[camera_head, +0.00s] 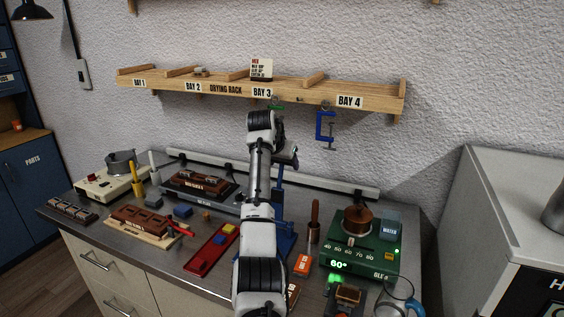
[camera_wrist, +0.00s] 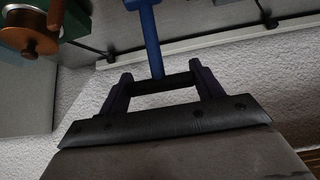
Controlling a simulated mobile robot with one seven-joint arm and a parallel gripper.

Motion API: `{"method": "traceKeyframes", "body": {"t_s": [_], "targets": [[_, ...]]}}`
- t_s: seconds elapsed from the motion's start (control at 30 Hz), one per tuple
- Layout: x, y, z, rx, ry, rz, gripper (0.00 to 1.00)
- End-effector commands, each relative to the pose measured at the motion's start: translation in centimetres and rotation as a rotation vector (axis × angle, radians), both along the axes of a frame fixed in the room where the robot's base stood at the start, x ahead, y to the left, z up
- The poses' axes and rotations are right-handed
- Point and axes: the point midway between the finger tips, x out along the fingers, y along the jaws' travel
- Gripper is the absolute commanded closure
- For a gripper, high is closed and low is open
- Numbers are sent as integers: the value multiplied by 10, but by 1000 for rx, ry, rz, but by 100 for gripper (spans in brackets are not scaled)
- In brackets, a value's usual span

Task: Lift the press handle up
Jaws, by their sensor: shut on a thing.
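The press handle shows in the wrist view as a dark crossbar (camera_wrist: 167,84) on the end of a blue lever (camera_wrist: 150,38). My gripper (camera_wrist: 160,74) has its two dark fingers on either side of the crossbar and is shut on it. In the head view my arm hides most of the blue press (camera_head: 282,240), and part of its blue column shows just right of the arm. My gripper is mostly hidden there too. How far up the handle stands cannot be told.
A green glue heater (camera_head: 345,262) with a copper pot (camera_head: 358,222) stands right of the press. A red tray (camera_head: 208,250) and a wooden block fixture (camera_head: 145,225) lie to the left. The drying rack (camera_head: 225,90) with a blue clamp (camera_head: 325,128) hangs on the wall above.

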Motion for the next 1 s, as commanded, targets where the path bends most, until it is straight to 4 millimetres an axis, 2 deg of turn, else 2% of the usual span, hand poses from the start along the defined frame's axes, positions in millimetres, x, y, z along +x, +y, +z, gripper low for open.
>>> {"method": "traceKeyframes", "body": {"t_s": [0.5, 0.53, 0.6, 0.7, 1.0], "targets": [[1, 0, 2, 6, 7, 0, 76], [1, 0, 2, 6, 7, 0, 32], [1, 0, 2, 7, 8, 0, 23], [1, 0, 1, 6, 11, 0, 13], [-1, 0, 1, 6, 13, 0, 13]]}}
